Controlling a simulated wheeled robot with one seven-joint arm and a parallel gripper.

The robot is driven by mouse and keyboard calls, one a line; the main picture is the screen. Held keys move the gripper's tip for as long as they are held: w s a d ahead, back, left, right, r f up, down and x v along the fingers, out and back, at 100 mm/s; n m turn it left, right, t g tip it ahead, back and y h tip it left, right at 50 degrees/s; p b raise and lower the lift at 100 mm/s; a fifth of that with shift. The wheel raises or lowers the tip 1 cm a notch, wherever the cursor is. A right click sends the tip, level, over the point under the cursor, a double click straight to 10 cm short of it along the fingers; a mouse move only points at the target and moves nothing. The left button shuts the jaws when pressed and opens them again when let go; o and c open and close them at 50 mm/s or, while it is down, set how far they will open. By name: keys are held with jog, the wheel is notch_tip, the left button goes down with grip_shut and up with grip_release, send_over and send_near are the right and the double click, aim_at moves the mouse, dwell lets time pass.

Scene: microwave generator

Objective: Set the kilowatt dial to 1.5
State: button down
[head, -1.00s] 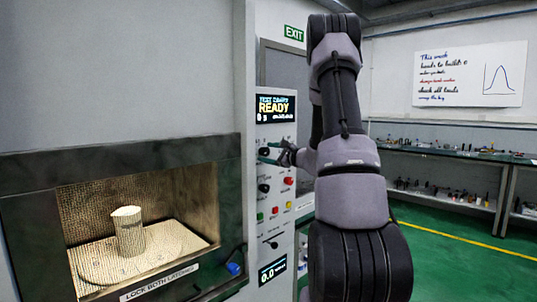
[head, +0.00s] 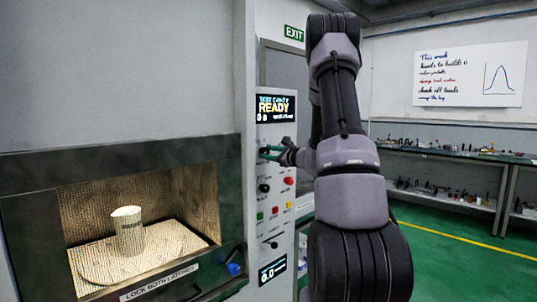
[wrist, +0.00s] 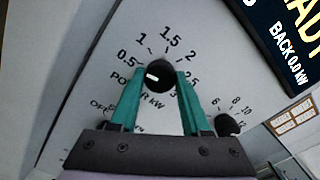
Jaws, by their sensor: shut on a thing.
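The kilowatt dial is a black round knob (wrist: 160,76) on the pale control panel. Its scale reads 0.5, 1, 1.5, 2 and 2.5 around the upper side in the wrist view; other marks are partly hidden by the fingers. A white mark on the knob's left part points roughly left, just below 0.5. My gripper (wrist: 161,74) has one teal finger on each side of the knob and is shut on it. In the head view my gripper (head: 269,153) is at the panel's upper part and covers the dial.
A second knob (wrist: 227,125) with marks 6 to 12 is close to the right finger. A READY display (head: 275,108) is above the dial. Coloured buttons (head: 275,210) and another display (head: 272,270) are lower.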

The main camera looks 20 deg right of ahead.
jog(key=m, duration=1.2)
jog(key=shift+m, duration=1.8)
jog(key=shift+c, duration=1.8)
grip_release()
jog(key=shift+s, duration=0.1)
